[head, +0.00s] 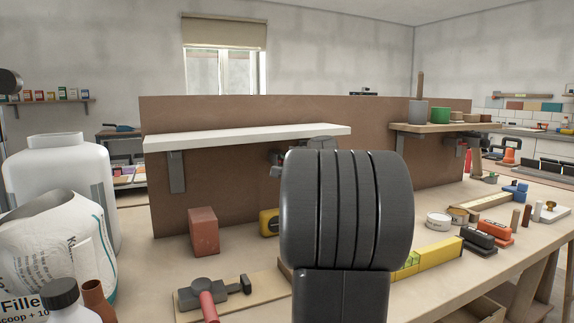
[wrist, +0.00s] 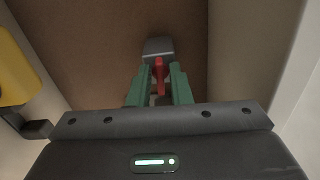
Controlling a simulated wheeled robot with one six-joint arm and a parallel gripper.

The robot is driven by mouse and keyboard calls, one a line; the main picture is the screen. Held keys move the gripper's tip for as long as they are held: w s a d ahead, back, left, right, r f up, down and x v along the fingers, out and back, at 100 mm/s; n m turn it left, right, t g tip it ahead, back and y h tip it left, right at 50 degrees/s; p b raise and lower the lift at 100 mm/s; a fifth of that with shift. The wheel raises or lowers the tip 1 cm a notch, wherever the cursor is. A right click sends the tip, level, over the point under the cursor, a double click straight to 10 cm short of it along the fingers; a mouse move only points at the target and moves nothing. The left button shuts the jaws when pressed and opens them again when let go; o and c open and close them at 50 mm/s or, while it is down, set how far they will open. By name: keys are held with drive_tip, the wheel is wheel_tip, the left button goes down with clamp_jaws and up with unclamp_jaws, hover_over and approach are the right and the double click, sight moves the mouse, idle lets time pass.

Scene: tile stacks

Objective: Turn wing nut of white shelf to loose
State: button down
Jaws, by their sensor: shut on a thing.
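The white shelf (head: 250,136) is on the brown upright panel (head: 215,205), held by a grey bracket (head: 177,172) at its left. Its pale surface also shows along the right side of the wrist view (wrist: 285,90). The red wing nut (wrist: 159,76) sits in front of a grey block (wrist: 158,47) against the panel. My gripper (wrist: 160,80) has its green fingers on both sides of the wing nut and is shut on it. In the head view my dark arm hides the wing nut and the fingers.
A yellow tape measure (head: 269,222) and a red-brown block (head: 203,231) stand on the bench below the shelf. A clamp-like tool (head: 215,291) lies in front. A yellow level (head: 436,256) lies at the right. A second shelf (head: 440,128) carries several pots and blocks.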

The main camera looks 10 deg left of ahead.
drive_tip(key=c, duration=1.6)
unclamp_jaws()
drive_tip(key=shift+o, duration=0.2)
drive_tip(key=v, duration=1.3)
drive_tip(key=shift+s+d, duration=0.25)
drive_tip(key=shift+s, duration=0.1)
drive_tip(key=x, duration=1.4)
drive_tip(key=shift+s, duration=0.1)
